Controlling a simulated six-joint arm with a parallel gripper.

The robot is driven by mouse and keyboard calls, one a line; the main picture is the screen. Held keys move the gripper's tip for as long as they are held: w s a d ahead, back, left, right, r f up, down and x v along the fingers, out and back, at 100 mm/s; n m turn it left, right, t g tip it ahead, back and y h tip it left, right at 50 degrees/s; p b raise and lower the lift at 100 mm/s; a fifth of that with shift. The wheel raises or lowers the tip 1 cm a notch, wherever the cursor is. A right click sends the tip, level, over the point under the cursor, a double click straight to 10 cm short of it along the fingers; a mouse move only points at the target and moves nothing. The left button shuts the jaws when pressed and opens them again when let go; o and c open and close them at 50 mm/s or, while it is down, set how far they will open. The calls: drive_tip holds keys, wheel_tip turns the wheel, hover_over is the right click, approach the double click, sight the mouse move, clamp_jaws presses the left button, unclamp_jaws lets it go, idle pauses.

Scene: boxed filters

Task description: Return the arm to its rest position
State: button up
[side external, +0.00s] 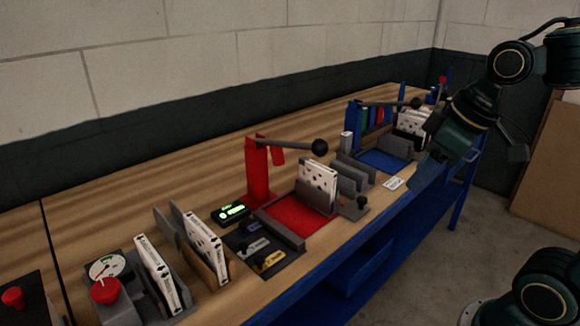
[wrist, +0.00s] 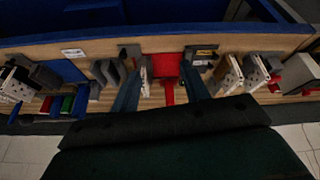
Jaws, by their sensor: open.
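My gripper (side external: 468,168) hangs at the right in the side view, in front of the bench's front edge and apart from everything on it. In the wrist view, my gripper (wrist: 163,82) shows two dark fingers spread wide. It is open, with nothing held between the fingers. A white dotted box (side external: 318,185) stands in a grey holder beside the red plate (side external: 290,216). More white boxes stand in holders nearer the camera, one of them a dotted box (side external: 205,245).
A red lever press (side external: 258,170) and a blue lever press (side external: 354,127) rise from the wooden bench (side external: 110,215). A red button (side external: 105,290) and a dial (side external: 106,266) sit at the near end. Open floor (side external: 425,260) lies in front of the bench.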

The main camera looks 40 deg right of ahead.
drive_tip(key=shift+s+a+f+m+t, duration=0.2)
drive_tip(key=shift+s+m, duration=0.15)
drive_tip(key=shift+s, duration=0.55)
drive_tip(key=shift+s+a+f+m+t, duration=0.15)
drive_tip(key=shift+s+m, duration=0.25)
drive_tip(key=shift+s, duration=0.45)
drive_tip(key=shift+s+a+f+m+t, duration=0.1)
drive_tip(key=shift+s+a+m, duration=0.2)
drive_tip(key=shift+s, duration=0.6)
